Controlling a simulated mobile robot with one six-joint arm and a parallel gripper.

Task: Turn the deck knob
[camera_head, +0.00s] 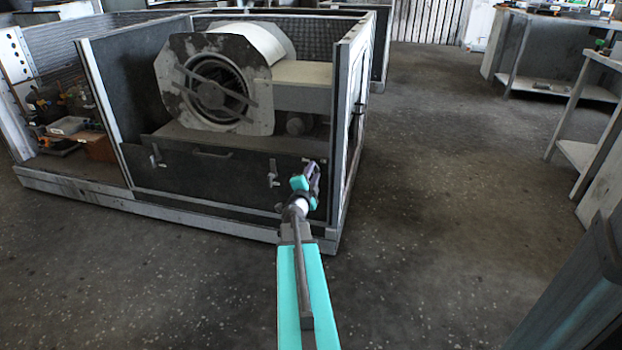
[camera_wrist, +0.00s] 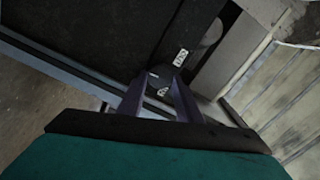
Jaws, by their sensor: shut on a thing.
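My gripper (camera_head: 313,178) is at the lower right of the blower housing's dark front panel (camera_head: 225,182), near the corner post. In the wrist view, its two grey-purple fingers (camera_wrist: 156,86) close on a small dark knob (camera_wrist: 160,74) at the panel. The gripper is shut on this knob. White labels (camera_wrist: 180,57) sit beside it. In the head view the knob is hidden behind the gripper, and its turned angle cannot be told.
The blower (camera_head: 215,85) sits behind the panel inside a framed enclosure. A metal latch (camera_head: 273,173) and a bar handle (camera_head: 213,153) are on the panel, left of my gripper. A bay with small parts (camera_head: 65,125) is at the left. The floor (camera_head: 440,190) at right is clear.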

